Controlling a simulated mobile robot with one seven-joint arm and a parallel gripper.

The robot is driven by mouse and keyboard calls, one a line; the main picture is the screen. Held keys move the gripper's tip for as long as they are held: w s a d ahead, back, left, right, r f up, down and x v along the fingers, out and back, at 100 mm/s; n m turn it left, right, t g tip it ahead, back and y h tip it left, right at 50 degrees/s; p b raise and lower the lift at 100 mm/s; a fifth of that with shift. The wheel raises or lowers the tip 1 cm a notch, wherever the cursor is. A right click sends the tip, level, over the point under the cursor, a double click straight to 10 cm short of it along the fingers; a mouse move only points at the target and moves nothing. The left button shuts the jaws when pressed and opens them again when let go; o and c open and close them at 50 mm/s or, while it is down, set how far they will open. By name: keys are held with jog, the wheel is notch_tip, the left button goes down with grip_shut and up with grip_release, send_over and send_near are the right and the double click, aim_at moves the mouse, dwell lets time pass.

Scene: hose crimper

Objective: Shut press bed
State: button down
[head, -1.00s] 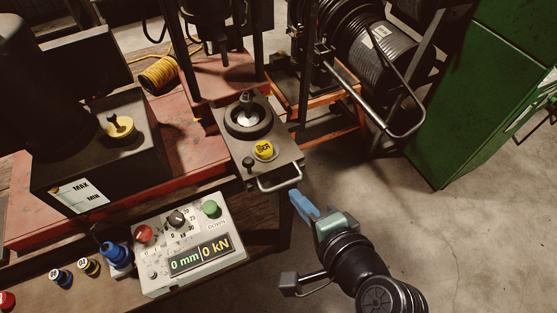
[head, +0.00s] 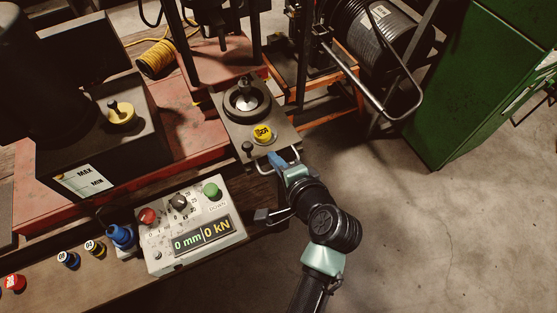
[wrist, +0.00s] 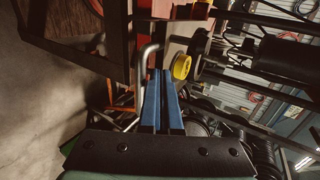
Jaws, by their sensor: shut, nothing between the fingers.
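The press bed (head: 286,136) is a grey plate that sticks out toward me from under the press. It carries a dark round holder (head: 247,103) with a metal piece in it, a yellow labelled cap (head: 262,134) and a small black knob. A bent metal handle (head: 294,156) is on its front edge and also shows in the wrist view (wrist: 145,65). My gripper (head: 276,158) is at this handle. Its blue fingers (wrist: 160,78) are shut together with nothing between them, close beside the handle bar. I cannot tell whether they touch it.
The control box (head: 194,226) reads 0 mm and 0 kN, left of my arm. The press ram (head: 222,42) hangs behind the bed. A hose reel (head: 375,35) on an orange-framed stand is behind right. A green cabinet (head: 470,80) stands at right. The floor at right is clear.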

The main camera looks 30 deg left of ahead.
aim_at(235, 87)
jog(key=w+a+b, duration=0.1)
jog(key=w+a, duration=0.4)
jog(key=a, duration=0.1)
jog(key=w+a+b, duration=0.2)
jog(key=w+a, duration=0.2)
jog(key=a, duration=0.2)
jog(key=w+a+b, duration=0.2)
jog(key=w+a, duration=0.3)
jog(key=a, duration=0.2)
jog(key=shift+w+f, duration=0.1)
jog(key=shift+w, duration=0.25)
jog(key=shift+w+a+b, duration=0.2)
jog(key=shift+a+b, duration=0.05)
jog(key=shift+b, duration=0.1)
jog(key=shift+d+r, duration=0.1)
jog(key=shift+r, duration=0.15)
